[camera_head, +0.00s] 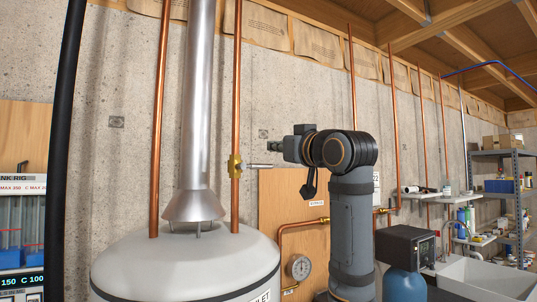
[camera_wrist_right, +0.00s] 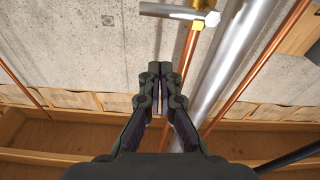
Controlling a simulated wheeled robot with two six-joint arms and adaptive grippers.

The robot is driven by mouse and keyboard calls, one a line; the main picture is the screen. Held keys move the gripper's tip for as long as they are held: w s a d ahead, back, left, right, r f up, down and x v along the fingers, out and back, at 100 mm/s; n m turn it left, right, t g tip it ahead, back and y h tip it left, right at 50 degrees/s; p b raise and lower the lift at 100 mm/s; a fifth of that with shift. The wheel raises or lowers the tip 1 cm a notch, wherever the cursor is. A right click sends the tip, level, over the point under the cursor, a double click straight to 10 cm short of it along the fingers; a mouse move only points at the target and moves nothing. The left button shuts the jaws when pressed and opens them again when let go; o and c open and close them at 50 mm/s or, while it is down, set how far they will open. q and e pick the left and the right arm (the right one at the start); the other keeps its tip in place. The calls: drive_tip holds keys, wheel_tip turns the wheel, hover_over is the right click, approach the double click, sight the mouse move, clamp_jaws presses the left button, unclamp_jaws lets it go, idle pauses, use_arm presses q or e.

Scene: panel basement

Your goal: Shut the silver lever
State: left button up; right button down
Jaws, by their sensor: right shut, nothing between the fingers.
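The silver lever (camera_head: 260,166) sticks out sideways to the right from a brass valve (camera_head: 235,167) on a copper pipe, lying across the pipe. In the right wrist view the lever (camera_wrist_right: 168,11) shows at the top, pointing left from the valve (camera_wrist_right: 204,17). My right gripper (camera_head: 273,146) is just above the lever's free end in the head view. Its fingers (camera_wrist_right: 159,70) are together and empty in the wrist view, with a visible gap between them and the lever in the picture. Whether they touch anything is not visible. My left gripper is out of view.
A silver flue (camera_head: 197,100) rises from a white tank (camera_head: 190,260) left of the valve. A second copper pipe (camera_head: 158,130) and a black pipe (camera_head: 65,130) stand farther left. A gauge (camera_head: 299,267) and shelves (camera_head: 500,180) are at right. Bare wall lies behind the lever.

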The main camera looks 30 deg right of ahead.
drive_tip(key=s, duration=0.2)
drive_tip(key=s+b, duration=0.1)
drive_tip(key=shift+s+d+f, duration=0.1)
drive_tip(key=shift+s+f, duration=0.2)
drive_tip(key=shift+s, duration=0.1)
drive_tip(key=shift+s, duration=0.1)
